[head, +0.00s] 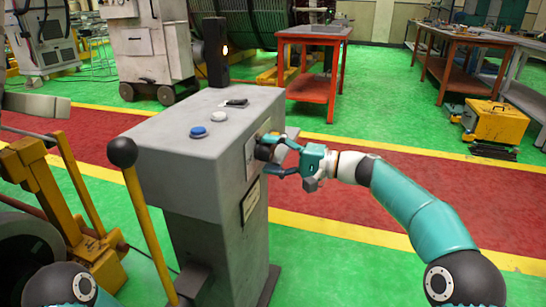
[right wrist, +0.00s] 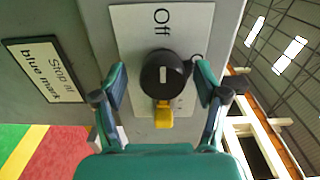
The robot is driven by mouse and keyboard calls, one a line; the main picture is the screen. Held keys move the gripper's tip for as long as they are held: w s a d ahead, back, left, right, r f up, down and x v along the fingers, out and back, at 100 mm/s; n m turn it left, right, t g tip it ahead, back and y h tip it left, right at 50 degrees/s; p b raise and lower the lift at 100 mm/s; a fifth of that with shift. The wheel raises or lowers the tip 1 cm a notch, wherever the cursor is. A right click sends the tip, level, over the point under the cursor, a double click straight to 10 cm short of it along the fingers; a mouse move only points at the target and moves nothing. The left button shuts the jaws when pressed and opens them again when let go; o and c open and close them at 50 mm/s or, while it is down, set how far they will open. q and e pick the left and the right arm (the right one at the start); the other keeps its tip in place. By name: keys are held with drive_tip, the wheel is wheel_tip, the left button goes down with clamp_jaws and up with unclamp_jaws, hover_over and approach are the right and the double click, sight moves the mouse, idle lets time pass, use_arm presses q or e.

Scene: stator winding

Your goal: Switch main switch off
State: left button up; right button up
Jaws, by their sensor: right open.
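The main switch, a round black knob (head: 264,152) with a pale mark, sits on a light plate on the side of the grey control pedestal (head: 185,165). In the right wrist view the knob (right wrist: 166,75) lies below the word "Off" on its plate (right wrist: 190,22), and a yellow part (right wrist: 164,114) shows below it. My right gripper (head: 281,153) is at the switch. In the right wrist view its teal fingers (right wrist: 163,78) are open, one on each side of the knob, with gaps visible. Whether the fingertips reach past the knob cannot be told. My left gripper is not in view.
A sign reading "Stop at blue mark" (right wrist: 48,68) is beside the switch plate. Blue (head: 198,132) and white (head: 218,116) buttons are on the pedestal top. A black-knobbed yellow lever (head: 145,220) stands at its left.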

drive_tip(key=v, duration=1.1)
drive_tip(key=shift+d, duration=0.3)
drive_tip(key=shift+s, duration=0.15)
